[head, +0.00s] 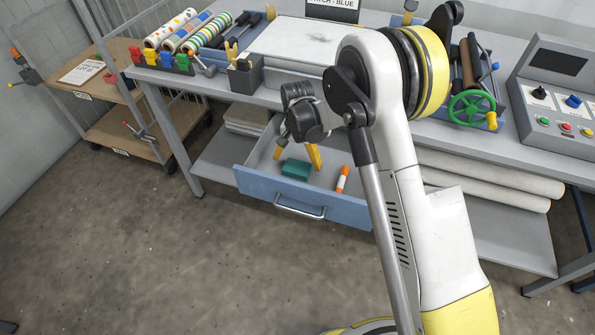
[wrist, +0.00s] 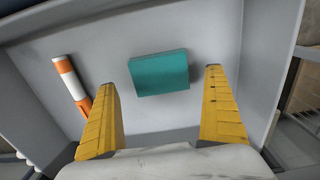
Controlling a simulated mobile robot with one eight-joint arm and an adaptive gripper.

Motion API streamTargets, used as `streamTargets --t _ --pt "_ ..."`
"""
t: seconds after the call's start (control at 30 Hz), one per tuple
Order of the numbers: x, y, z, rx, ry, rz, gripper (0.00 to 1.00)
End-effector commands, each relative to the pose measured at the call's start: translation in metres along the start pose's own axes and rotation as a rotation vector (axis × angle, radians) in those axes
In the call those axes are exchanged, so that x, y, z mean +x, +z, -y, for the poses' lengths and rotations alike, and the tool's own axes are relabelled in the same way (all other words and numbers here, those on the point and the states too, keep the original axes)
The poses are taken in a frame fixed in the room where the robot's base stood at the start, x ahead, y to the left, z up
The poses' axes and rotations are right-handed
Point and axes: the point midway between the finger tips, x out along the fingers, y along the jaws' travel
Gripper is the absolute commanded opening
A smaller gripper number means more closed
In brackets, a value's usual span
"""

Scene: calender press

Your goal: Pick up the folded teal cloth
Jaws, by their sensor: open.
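The folded teal cloth (head: 296,169) lies flat on the floor of the open blue drawer (head: 345,210). In the wrist view the cloth (wrist: 159,73) is a teal block ahead of and between my two yellow fingers. My gripper (head: 296,158) reaches down into the drawer by the cloth, and its fingers (wrist: 160,85) are spread apart with nothing between the pads. In the head view my arm hides part of the drawer's right side.
An orange and white marker-like tube (head: 342,179) lies in the drawer right of the cloth. The drawer walls stand close around my gripper. A grey workbench (head: 215,85) is above, with a control box (head: 556,98) at its right and a wooden cart (head: 105,78) at left.

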Motion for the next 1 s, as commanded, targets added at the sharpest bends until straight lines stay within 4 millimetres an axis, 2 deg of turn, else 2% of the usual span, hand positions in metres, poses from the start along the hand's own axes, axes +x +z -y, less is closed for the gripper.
streamTargets --t 0.03,0.17,0.4,0.43,0.57,1.0 --pt "0.014 0.001 0.0 0.0 0.0 0.0 1.0" --pt "0.032 0.001 0.0 0.0 0.0 0.0 1.0" --pt "0.034 0.001 0.0 0.0 0.0 0.0 1.0" --pt "0.034 0.001 0.0 0.0 0.0 0.0 0.94" --pt "0.033 0.001 0.0 0.0 0.0 0.0 0.54" --pt "0.03 0.001 0.0 0.0 0.0 0.0 0.53"
